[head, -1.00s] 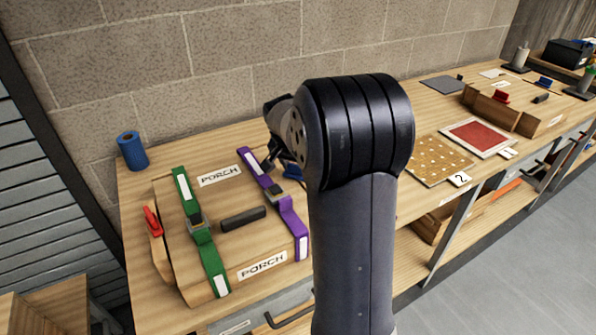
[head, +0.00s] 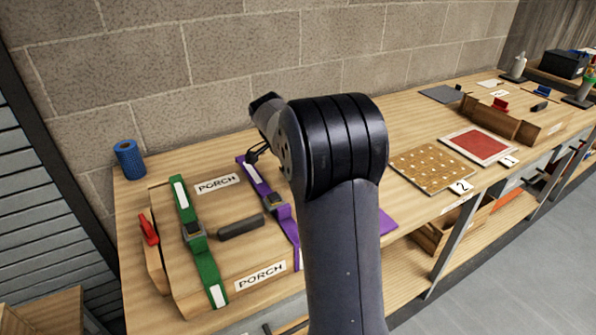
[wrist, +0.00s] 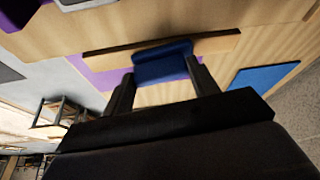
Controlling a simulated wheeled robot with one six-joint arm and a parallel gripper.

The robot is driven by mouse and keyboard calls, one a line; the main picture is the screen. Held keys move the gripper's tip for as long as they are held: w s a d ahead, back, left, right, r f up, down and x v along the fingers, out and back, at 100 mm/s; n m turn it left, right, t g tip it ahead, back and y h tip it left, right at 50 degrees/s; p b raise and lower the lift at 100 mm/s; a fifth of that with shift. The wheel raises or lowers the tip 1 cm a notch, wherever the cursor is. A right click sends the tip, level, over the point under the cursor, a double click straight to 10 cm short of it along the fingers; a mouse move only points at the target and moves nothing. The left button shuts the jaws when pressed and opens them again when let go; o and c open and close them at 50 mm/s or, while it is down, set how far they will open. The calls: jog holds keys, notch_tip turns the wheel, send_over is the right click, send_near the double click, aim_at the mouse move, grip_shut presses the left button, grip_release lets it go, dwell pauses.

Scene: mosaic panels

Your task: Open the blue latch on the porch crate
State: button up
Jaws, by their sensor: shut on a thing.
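The porch crate (head: 185,268) is a wooden box with two PORCH labels on the bench at left. A green strap (head: 205,265) and a purple strap (head: 285,225) cross its lid. A red latch (head: 148,229) is on its left side. In the wrist view, the blue latch (wrist: 162,65) lies between the fingers of my gripper (wrist: 162,88), which is shut on it, against a wooden face. The arm hides the blue latch and the crate's right side in the head view.
A dark handle (head: 241,226) is on the lid. A blue roll (head: 129,159) stands at the back left. A purple sheet (head: 387,222) lies right of the crate. A pegged board (head: 431,168) and a red panel (head: 478,144) lie further right. A blue sheet (wrist: 262,76) shows in the wrist view.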

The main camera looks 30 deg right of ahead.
jog(key=o, duration=1)
jog(key=v, duration=1)
jog(key=shift+a+r+b, duration=0.2)
jog(key=shift+r+b, duration=0.15)
jog(key=shift+r, duration=0.05)
jog(key=x, duration=1)
jog(key=shift+d+f+p, duration=0.15)
jog(key=shift+f+p, duration=0.1)
jog(key=shift+p, duration=0.1)
jog(key=shift+f, duration=0.2)
jog(key=shift+n, duration=0.3)
